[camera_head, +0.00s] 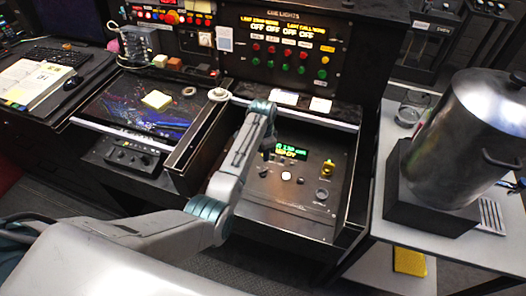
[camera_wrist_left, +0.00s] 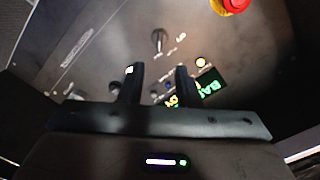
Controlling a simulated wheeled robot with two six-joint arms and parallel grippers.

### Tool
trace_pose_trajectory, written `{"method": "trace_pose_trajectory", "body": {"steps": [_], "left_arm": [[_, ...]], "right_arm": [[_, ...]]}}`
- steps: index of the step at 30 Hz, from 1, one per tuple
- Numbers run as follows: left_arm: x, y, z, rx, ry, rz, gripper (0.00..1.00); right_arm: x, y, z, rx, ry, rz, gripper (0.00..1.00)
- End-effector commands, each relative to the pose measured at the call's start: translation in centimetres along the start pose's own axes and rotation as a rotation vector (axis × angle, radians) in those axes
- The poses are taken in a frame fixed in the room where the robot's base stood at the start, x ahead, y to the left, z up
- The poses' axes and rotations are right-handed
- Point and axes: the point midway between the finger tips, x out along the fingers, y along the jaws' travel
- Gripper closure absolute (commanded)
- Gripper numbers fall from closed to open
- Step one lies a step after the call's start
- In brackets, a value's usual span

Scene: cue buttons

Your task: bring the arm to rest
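My left arm reaches in from the left over a dark control panel (camera_head: 260,205) on the desk. My left gripper (camera_head: 268,152) points down just left of the panel's green and yellow display (camera_head: 291,152). In the left wrist view its two black fingers (camera_wrist_left: 160,78) stand apart with nothing between them. I cannot tell whether the fingertips touch the panel. My right gripper is not in view.
An upright panel with cue lights (camera_head: 290,50) stands behind. A red knob (camera_wrist_left: 233,4) shows at the wrist view's top. A large metal pot (camera_head: 470,130) stands on the right table. A screen with a yellow note (camera_head: 156,99) and an open book (camera_head: 35,82) lie left.

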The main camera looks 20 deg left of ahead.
Motion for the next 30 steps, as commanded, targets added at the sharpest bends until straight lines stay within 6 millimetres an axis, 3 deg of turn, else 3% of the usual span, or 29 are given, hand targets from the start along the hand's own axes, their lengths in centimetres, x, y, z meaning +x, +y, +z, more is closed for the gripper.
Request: {"method": "trace_pose_trajectory", "body": {"steps": [14, 17, 20, 25, 30], "left_arm": [[0.0, 0.0, 0.1, -0.001, 0.000, 0.000, 0.70], [0.6, 0.4, 0.9, -0.022, 0.002, -0.005, 0.70], [1.8, 1.4, 3.2, -0.080, 0.010, -0.020, 0.70], [3.6, 4.5, 9.4, -0.235, 0.040, -0.067, 0.70], [3.7, 8.6, 15.9, -0.384, 0.079, -0.119, 0.70]], "right_arm": [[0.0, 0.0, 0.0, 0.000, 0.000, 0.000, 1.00], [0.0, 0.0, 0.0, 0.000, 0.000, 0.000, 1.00], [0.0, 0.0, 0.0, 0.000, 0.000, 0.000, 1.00], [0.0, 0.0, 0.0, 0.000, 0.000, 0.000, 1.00], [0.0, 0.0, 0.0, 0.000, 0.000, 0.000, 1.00]]}}
